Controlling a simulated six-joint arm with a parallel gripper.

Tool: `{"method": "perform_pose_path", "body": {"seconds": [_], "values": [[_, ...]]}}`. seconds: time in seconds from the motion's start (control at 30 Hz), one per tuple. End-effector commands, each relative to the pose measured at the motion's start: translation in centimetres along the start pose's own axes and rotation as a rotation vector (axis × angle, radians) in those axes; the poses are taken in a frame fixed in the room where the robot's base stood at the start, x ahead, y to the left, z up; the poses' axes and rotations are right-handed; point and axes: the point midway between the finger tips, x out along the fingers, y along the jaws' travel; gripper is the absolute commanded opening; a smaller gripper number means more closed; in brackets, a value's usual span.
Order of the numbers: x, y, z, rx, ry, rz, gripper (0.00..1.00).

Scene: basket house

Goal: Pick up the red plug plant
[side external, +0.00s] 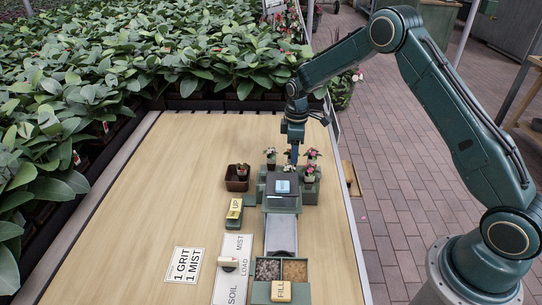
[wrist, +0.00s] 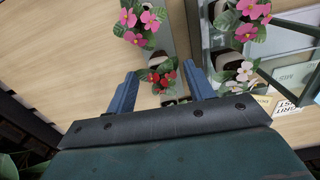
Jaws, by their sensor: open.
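The red plug plant (wrist: 163,77) shows in the wrist view as small red flowers over green leaves. It stands between the two blue fingers of my gripper (wrist: 160,84), with a gap on each side. The fingers are open and hold nothing. In the side external view my gripper (side external: 291,157) points down among the small flowering plants at the far end of the station. I cannot tell there which plant is the red one, as the gripper and neighbouring plants crowd it.
Pink-flowered plants (wrist: 140,20) and a white-flowered plant (wrist: 240,76) stand close by in the wrist view. A brown pot (side external: 237,178), a yellow UP block (side external: 234,208), a FILL block (side external: 281,291) and soil bins (side external: 268,268) are nearby. The table's left side (side external: 150,190) is clear.

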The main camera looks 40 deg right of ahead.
Motion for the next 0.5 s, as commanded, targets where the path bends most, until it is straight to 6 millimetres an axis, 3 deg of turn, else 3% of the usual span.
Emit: {"method": "perform_pose_path", "body": {"seconds": [0.27,0.5], "values": [[0.4,0.0,0.0,0.0,0.0,0.0,0.53],[2.7,0.1,-0.2,0.0,-0.001,-0.002,0.53]]}}
